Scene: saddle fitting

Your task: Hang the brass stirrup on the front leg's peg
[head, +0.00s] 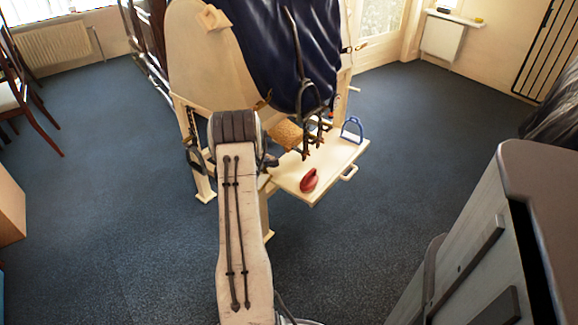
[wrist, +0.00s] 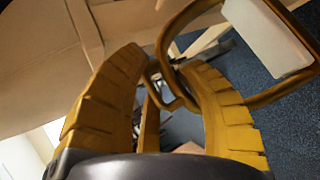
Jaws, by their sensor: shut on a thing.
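The brass stirrup (wrist: 283,89) shows in the wrist view, with a pale tread pad at upper right. My gripper (wrist: 165,78) has its ridged yellow fingers shut on the stirrup's narrow looped end. The stirrup's open frame extends to the right, tilted. Pale wooden members of the stand (wrist: 85,35) lie beyond the fingers. In the head view the wooden stand (head: 193,65) is ahead, and my arm hides most of the gripper and stirrup. I cannot make out the front leg's peg for certain.
A pale tray (head: 318,183) juts from the stand's right side, holding a red object (head: 309,180) and a blue stirrup (head: 352,129). Dark straps (head: 299,50) hang over the navy cover (head: 260,45). A grey cabinet (head: 480,245) stands at lower right. Blue carpet is clear at left.

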